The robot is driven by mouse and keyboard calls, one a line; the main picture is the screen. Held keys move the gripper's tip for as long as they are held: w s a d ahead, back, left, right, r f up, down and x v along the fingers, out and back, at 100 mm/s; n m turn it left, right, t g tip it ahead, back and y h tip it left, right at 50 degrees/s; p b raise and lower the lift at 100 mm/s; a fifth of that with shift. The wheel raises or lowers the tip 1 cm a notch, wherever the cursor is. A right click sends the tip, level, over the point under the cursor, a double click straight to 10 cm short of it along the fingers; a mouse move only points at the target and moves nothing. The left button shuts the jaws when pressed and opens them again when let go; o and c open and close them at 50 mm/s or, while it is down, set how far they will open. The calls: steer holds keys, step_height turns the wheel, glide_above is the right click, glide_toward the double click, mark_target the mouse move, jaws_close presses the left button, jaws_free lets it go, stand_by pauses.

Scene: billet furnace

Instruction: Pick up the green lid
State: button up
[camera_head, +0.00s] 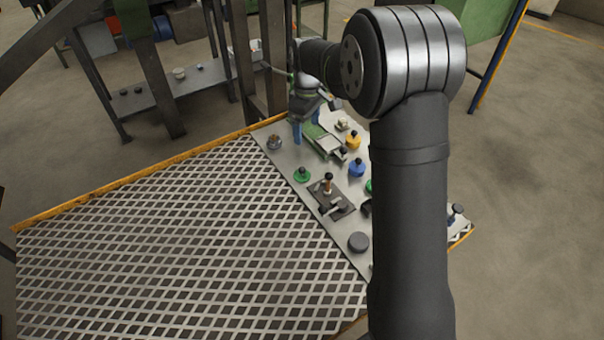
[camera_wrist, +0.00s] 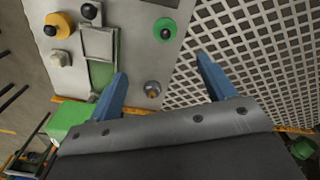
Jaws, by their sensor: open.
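A round green lid (camera_head: 303,175) with a black knob lies on the grey panel, beside the mesh platform. It also shows in the wrist view (camera_wrist: 164,35), top centre, ahead of and beyond my fingertips. My gripper (camera_head: 306,126) is above the far end of the panel, blue fingers pointing down. In the wrist view my gripper (camera_wrist: 161,65) is open, with nothing between the fingers. A second green piece (camera_head: 369,186) is mostly hidden behind my arm, so I cannot tell its shape.
A yellow lid (camera_head: 353,140) and a blue lid (camera_head: 357,167) sit on the panel, with a dark plate bearing a bronze knob (camera_head: 328,187) and a black disc (camera_head: 358,242). A silver knob (camera_head: 274,142) stands near my gripper. The mesh platform (camera_head: 180,230) is bare.

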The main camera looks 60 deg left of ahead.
mark_target(302, 169)
steer(key=shift+m, duration=0.5)
steer(key=f, duration=0.5)
steer(key=s+f, duration=0.1)
steer(key=f, duration=1.1)
steer(key=shift+s+a+f, duration=0.15)
steer(key=shift+a+f, duration=0.1)
steer(key=c, duration=1.1)
